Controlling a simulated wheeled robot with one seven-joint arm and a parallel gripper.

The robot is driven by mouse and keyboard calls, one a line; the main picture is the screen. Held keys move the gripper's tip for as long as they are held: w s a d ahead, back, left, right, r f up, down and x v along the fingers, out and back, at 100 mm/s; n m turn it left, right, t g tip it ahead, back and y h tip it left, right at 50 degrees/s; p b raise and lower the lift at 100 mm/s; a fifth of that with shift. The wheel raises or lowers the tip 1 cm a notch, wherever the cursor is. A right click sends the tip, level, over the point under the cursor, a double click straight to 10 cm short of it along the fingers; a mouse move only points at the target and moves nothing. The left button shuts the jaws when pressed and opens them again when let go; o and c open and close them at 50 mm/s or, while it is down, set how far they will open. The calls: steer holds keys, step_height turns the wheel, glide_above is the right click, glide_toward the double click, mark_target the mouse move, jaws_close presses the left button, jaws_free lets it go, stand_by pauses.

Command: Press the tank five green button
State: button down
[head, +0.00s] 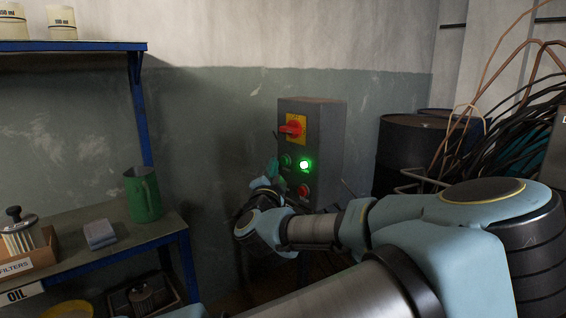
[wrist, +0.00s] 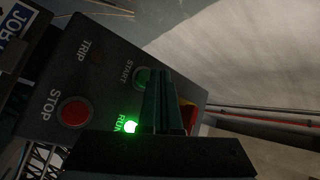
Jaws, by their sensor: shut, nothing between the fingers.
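A grey control box (head: 325,150) is on the wall in the head view. Its green START button (head: 286,161) shows at left, and in the wrist view the button (wrist: 141,77) is partly hidden behind my fingers. The green RUN lamp (head: 305,165) is lit; it also glows in the wrist view (wrist: 131,127). My gripper (head: 272,169) is shut and empty, its fingertips (wrist: 158,76) at the START button. I cannot tell whether they touch it. No tank number is readable.
A red STOP button (wrist: 75,113) and a red rotary switch on a yellow plate (head: 297,127) share the panel. A shelf with a green jug (head: 143,194) stands left. Dark drums (head: 410,150) and loose cables (head: 500,130) are at right.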

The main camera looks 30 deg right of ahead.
steer(key=shift+s+a, duration=0.25)
steer(key=shift+a, duration=0.95)
steer(key=shift+s+a, duration=0.2)
steer(key=shift+a, duration=0.95)
